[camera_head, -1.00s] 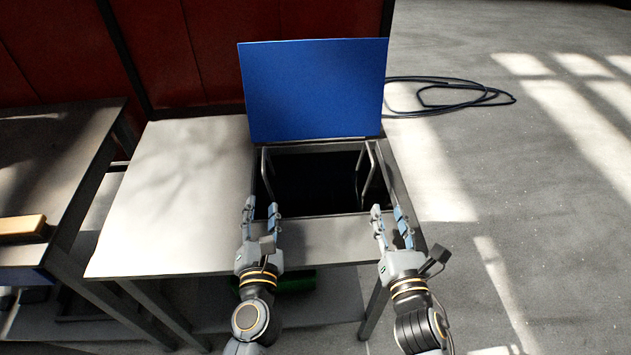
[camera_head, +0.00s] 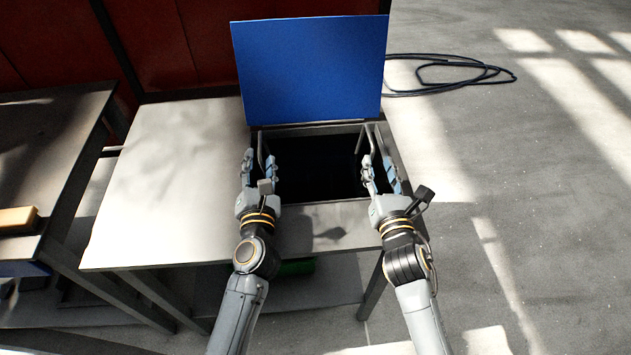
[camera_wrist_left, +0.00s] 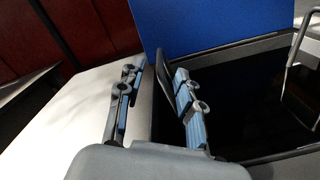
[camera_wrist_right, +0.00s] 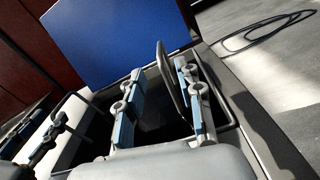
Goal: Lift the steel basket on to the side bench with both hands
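The steel basket sits in the dark opening of the pale bench; its body is lost in shadow. Its left handle (camera_head: 261,146) and right handle (camera_head: 372,138) stand up at the two sides. My left gripper (camera_head: 259,156) is open at the left handle; in the left wrist view its fingers (camera_wrist_left: 155,100) appear on either side of a dark upright bar (camera_wrist_left: 161,72). My right gripper (camera_head: 378,160) is open at the right handle; in the right wrist view that handle (camera_wrist_right: 164,68) rises between the fingers. The pale bench top (camera_head: 165,175) lies bare left of the opening.
A blue lid (camera_head: 310,70) stands open behind the opening. A darker table (camera_head: 45,150) with a wooden-looking block (camera_head: 17,219) is at the far left. A dark hose (camera_head: 450,68) lies coiled on the floor at the right.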

